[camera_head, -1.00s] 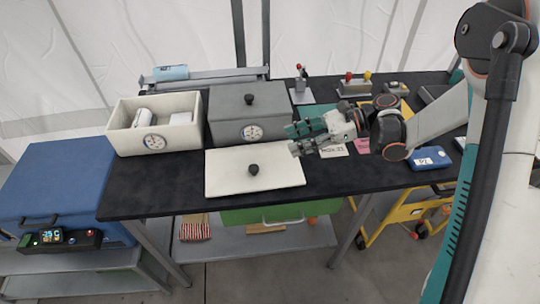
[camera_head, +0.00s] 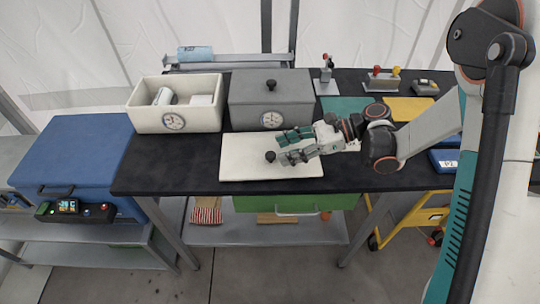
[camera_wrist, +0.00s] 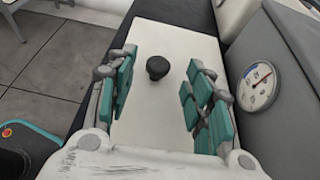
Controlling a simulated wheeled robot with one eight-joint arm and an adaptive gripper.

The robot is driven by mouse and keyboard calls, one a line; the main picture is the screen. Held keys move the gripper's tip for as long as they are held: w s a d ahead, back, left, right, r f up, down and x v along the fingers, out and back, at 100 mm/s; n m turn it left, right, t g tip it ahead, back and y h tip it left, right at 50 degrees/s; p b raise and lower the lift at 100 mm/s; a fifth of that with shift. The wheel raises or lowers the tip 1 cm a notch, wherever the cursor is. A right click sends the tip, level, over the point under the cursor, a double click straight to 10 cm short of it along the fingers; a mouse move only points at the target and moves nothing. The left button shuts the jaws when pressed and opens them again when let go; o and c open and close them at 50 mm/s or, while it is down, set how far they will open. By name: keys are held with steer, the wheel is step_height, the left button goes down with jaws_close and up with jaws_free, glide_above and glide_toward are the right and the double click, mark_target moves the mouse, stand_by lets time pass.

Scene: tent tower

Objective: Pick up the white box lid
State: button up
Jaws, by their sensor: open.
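The white box lid (camera_head: 240,160) is a flat white slab lying on the black table in front of the boxes. A round black knob (camera_head: 270,156) stands on it. My gripper (camera_head: 278,148) is over the lid, with its fingers pointing at the knob from the right. In the wrist view my gripper (camera_wrist: 155,88) is open, with green-padded fingers on either side of the white lid (camera_wrist: 180,45). The black knob (camera_wrist: 157,67) shows between and just beyond the fingertips. Whether the fingers touch the lid, I cannot tell.
The open white box (camera_head: 145,119) with items inside stands behind the lid at left. The closed grey box (camera_head: 250,115) with a dial stands close behind the lid. A blue case (camera_head: 85,150) is at the left. The black table (camera_head: 170,170) is clear left of the lid.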

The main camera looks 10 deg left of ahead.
mark_target(269, 154)
steer(key=b+x, duration=0.1)
steer(key=x, duration=0.3)
steer(key=shift+d+f, duration=0.1)
steer(key=shift+c, duration=0.4)
jaws_close()
